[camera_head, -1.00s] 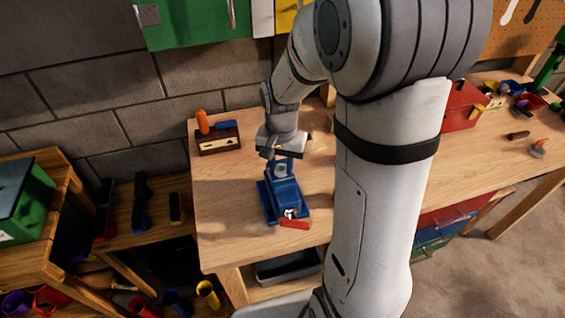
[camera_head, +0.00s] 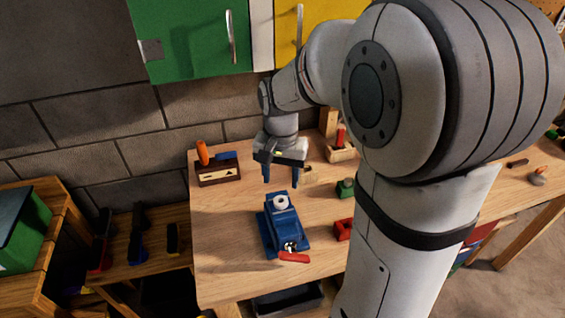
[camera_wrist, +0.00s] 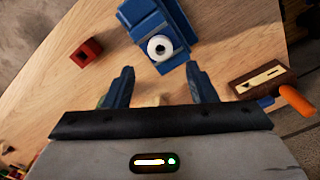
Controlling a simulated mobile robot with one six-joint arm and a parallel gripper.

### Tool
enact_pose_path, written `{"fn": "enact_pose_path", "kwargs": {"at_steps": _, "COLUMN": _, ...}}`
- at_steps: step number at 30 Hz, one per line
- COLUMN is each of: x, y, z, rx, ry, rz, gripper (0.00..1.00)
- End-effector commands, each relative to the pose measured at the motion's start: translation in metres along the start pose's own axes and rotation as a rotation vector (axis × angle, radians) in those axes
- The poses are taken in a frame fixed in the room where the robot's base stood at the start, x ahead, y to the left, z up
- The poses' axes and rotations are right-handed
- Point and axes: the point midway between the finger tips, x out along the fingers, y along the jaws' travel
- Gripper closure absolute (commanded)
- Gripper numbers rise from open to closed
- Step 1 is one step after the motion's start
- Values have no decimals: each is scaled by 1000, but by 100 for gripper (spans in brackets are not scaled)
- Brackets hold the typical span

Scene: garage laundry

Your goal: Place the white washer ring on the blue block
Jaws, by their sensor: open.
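The white washer ring (camera_head: 281,201) lies flat on top of the blue block (camera_head: 286,228), at its far end. The block has the shape of a small vise with a red handle and stands on the wooden bench. In the wrist view the ring (camera_wrist: 160,47) shows its dark centre hole against the blue top (camera_wrist: 146,14). My gripper (camera_head: 281,185) is open and empty, just beyond the ring and above the bench. Its blue fingers (camera_wrist: 160,68) point toward the ring and stand apart from it in the wrist view.
A brown wooden holder (camera_head: 217,172) with an orange handle stands at the back left of the bench (camera_head: 225,262). A red block (camera_head: 342,230) and a green block (camera_head: 345,188) lie to the right. Green and yellow cabinets hang above.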

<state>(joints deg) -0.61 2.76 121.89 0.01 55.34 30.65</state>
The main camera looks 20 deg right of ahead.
Motion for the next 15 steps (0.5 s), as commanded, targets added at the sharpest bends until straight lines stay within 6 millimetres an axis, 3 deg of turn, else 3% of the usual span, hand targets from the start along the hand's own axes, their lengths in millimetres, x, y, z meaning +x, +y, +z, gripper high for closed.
{"fn": "enact_pose_path", "kwargs": {"at_steps": 4, "x": -28, "y": 0, "z": 0, "rx": 0, "ry": 4, "rz": -2, "gripper": 49}}
{"fn": "enact_pose_path", "kwargs": {"at_steps": 10, "x": -48, "y": 0, "z": 1, "rx": -3, "ry": 2, "rz": -1, "gripper": 49}}
{"fn": "enact_pose_path", "kwargs": {"at_steps": 15, "x": -58, "y": 12, "z": 22, "rx": -78, "ry": 44, "rz": -23, "gripper": 49}}
